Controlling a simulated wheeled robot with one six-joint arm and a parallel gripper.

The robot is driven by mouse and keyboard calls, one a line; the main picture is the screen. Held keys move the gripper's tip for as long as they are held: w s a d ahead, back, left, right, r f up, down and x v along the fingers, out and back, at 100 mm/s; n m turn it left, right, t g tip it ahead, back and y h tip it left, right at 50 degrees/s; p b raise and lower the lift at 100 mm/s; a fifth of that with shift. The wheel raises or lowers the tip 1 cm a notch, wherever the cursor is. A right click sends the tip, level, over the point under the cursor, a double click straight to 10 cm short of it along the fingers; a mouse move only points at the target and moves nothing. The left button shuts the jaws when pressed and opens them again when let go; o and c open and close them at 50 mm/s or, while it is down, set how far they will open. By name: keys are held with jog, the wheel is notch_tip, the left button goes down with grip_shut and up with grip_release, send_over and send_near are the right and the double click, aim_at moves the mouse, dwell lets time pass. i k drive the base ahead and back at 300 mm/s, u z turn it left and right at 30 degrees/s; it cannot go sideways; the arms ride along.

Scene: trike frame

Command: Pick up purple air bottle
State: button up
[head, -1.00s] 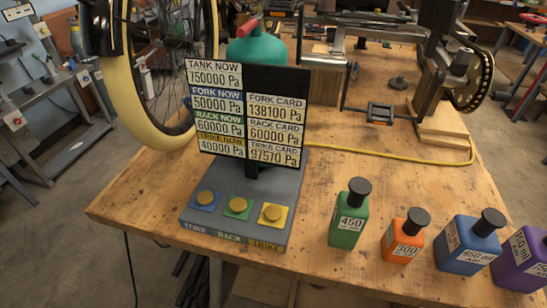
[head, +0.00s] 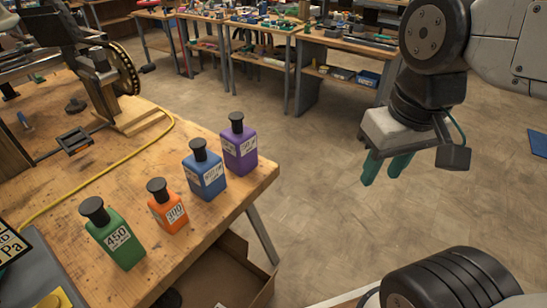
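The purple air bottle (head: 239,153) stands upright near the right edge of the wooden workbench, with a black cap and a white label too small to read. It is the last in a row of bottles, beside the blue bottle (head: 206,178). My gripper (head: 383,176) hangs over the floor to the right of the bench, well apart from the bottle. Its two green fingers point down with a gap between them, and nothing shows in them.
An orange bottle (head: 167,212) marked 300 and a green bottle (head: 113,243) marked 450 complete the row. A yellow hose (head: 98,170) curves behind them on the workbench (head: 190,262). An open cardboard box (head: 232,275) sits below its edge. Other benches stand behind; the floor between is clear.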

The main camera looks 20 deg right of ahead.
aim_at(238, 141)
jog(key=z, duration=0.35)
jog(key=k, duration=0.85)
jog(key=z, duration=0.9)
jog(key=i, duration=1.65)
jog(key=u, duration=1.25)
jog(key=i, duration=0.65)
jog(key=u, duration=0.7)
